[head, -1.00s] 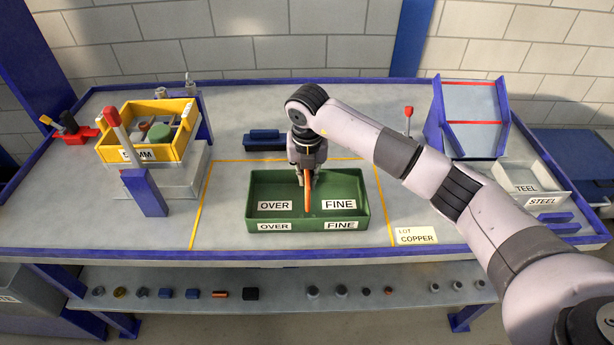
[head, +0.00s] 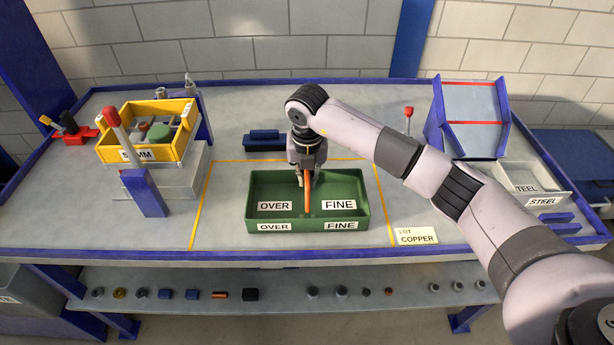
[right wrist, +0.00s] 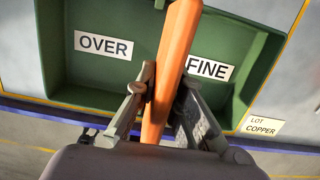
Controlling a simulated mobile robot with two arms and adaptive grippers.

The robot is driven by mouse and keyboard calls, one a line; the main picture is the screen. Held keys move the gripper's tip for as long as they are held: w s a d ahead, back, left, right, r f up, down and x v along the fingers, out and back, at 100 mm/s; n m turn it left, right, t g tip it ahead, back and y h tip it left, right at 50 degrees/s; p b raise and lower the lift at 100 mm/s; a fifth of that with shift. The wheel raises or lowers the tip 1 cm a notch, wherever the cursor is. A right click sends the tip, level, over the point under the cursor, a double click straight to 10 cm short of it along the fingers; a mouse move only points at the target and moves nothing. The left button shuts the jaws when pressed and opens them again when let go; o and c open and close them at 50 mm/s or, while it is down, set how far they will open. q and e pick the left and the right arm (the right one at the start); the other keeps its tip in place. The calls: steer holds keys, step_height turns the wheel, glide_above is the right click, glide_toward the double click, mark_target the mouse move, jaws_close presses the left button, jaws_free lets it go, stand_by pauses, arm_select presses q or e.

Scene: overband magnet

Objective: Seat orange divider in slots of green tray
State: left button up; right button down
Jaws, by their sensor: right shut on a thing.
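The green tray (head: 262,240) sits on the bench inside a yellow outline, with OVER and FINE labels on its left and right sides. The orange divider (head: 307,196) is upright in the middle of the tray, between the two labels. My right gripper (head: 304,178) reaches down over the tray and is shut on the divider. The right wrist view shows the divider (right wrist: 172,62) between both fingers (right wrist: 162,100). Whether its ends are fully down in the slots cannot be told. My left gripper is not in view.
A yellow bin (head: 145,156) of parts stands at the left beside a red-tipped lever (head: 116,128). A dark blue block (head: 264,139) lies behind the tray. A LOT COPPER card (head: 416,236) lies to the right, with a blue-sided chute (head: 472,120) behind.

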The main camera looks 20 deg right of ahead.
mark_target(307, 178)
steer(key=shift+f+b, duration=2.55)
steer(key=shift+f, duration=0.75)
steer(key=c, duration=1.6)
jaws_free()
steer(key=shift+r, duration=0.1)
steer(key=r, duration=0.4)
steer(key=s+r, duration=0.1)
steer(key=r, duration=0.6)
steer(key=shift+s+a+r, duration=0.2)
steer(key=shift+r, duration=0.2)
